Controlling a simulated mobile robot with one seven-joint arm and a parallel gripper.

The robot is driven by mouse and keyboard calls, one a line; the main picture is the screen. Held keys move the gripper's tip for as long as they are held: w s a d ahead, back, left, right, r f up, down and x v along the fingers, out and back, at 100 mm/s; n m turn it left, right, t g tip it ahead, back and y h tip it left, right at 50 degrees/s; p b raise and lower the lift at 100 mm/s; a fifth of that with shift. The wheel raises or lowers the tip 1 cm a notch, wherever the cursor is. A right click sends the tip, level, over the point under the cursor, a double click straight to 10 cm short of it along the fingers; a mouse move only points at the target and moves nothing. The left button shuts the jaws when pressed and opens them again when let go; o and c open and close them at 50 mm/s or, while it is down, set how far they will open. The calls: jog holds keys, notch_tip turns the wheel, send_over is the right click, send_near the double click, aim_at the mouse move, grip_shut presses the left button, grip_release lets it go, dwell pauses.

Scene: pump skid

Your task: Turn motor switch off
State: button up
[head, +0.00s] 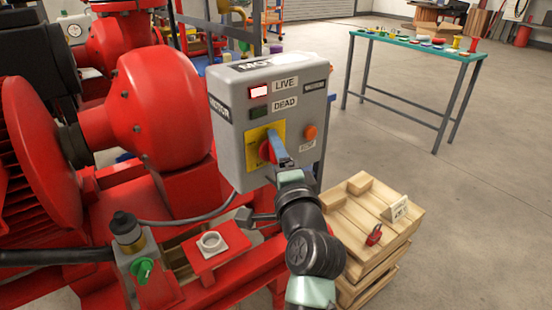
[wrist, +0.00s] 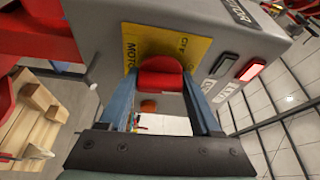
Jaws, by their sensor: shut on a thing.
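The grey motor switch box (head: 228,135) stands in the middle of the head view. Its red rotary motor switch (head: 265,152) sits on a yellow plate (head: 256,136) and is partly hidden by my fingers. My gripper (head: 277,146) reaches it from the front, its blue fingers on the switch handle. In the wrist view the red switch (wrist: 160,72) sits between the two fingers of my gripper (wrist: 160,88), which is shut on it. The LIVE lamp (head: 260,91) is lit; the DEAD lamp (head: 259,112) is dark. The LIVE lamp also glows in the wrist view (wrist: 252,70).
An orange button (head: 310,132) is on the box, right of the switch. Red pump machinery (head: 170,105) fills the left. A wooden crate stack (head: 350,225) with a red padlock (head: 374,235) and a tag (head: 399,208) stands beside my arm. A green-topped table (head: 420,47) stands behind.

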jog(key=n+b, duration=0.2)
jog(key=b, duration=0.2)
jog(key=f+n+t+y+b, duration=0.1)
jog(key=n+b, duration=0.1)
jog(key=b, duration=0.1)
jog(key=shift+b, duration=0.4)
jog(key=n+y+b, duration=0.1)
jog(key=n+b, duration=0.2)
jog(key=b, duration=0.2)
jog(key=n+t+y+b, duration=0.1)
jog(key=n+b, duration=0.3)
jog(key=b, duration=0.2)
jog(key=shift+y, duration=0.3)
jog(key=n+y+b, duration=0.2)
jog(key=n+b, duration=0.3)
jog(key=b, duration=0.1)
jog(key=shift+b, duration=0.35)
jog(key=n+y+b, duration=0.1)
jog(key=n+b, duration=0.1)
jog(key=n+g+y+b, duration=0.1)
jog(key=n+y+b, duration=0.1)
jog(key=n, duration=0.1)
jog(key=shift+r+g, duration=0.3)
jog(key=shift+r, duration=0.1)
jog(key=shift+n, duration=0.5)
jog(key=o, duration=1.4)
jog(key=shift+r, duration=0.1)
jog(key=shift+s, duration=0.1)
jog(key=p+v, duration=0.3)
jog(key=v, duration=1)
